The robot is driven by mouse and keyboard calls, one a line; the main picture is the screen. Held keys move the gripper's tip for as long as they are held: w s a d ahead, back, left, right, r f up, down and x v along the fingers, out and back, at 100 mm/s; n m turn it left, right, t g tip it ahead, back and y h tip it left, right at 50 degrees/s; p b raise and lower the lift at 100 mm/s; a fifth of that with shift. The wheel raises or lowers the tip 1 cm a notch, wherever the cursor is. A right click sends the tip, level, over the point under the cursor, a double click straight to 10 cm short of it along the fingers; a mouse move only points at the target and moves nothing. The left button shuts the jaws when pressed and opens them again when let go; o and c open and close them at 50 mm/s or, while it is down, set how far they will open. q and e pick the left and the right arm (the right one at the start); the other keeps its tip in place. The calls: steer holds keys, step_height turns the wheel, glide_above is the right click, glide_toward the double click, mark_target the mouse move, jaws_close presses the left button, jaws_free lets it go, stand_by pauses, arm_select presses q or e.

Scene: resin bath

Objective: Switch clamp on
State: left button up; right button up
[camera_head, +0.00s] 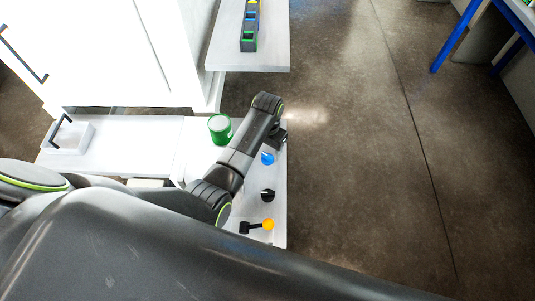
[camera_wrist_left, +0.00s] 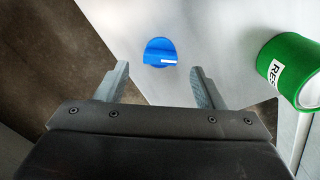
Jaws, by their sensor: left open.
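The controls sit on a white worktop (camera_head: 160,136). A blue round knob (camera_head: 267,158) is nearest my left gripper (camera_head: 279,134). A black knob (camera_head: 267,195) and a yellow ball on a black lever (camera_head: 268,224) lie further down the same edge. I cannot read which control is the clamp's. In the left wrist view the blue knob (camera_wrist_left: 160,52) with a white mark lies just beyond and between my left gripper's (camera_wrist_left: 161,68) spread fingers. The fingers are empty and apart from the knob. My right gripper is not in view.
A green can (camera_head: 220,129) with a white label stands left of my left wrist; it also shows in the left wrist view (camera_wrist_left: 293,70). A clear box with a handle (camera_head: 70,137) sits at the left. A shelf (camera_head: 270,50) holds coloured bins. Floor lies right.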

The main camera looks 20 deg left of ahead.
mark_target(268, 155)
arm_select(q)
step_height(268, 155, down, 4)
steer(key=shift+r, duration=0.1)
steer(key=shift+f, duration=0.65)
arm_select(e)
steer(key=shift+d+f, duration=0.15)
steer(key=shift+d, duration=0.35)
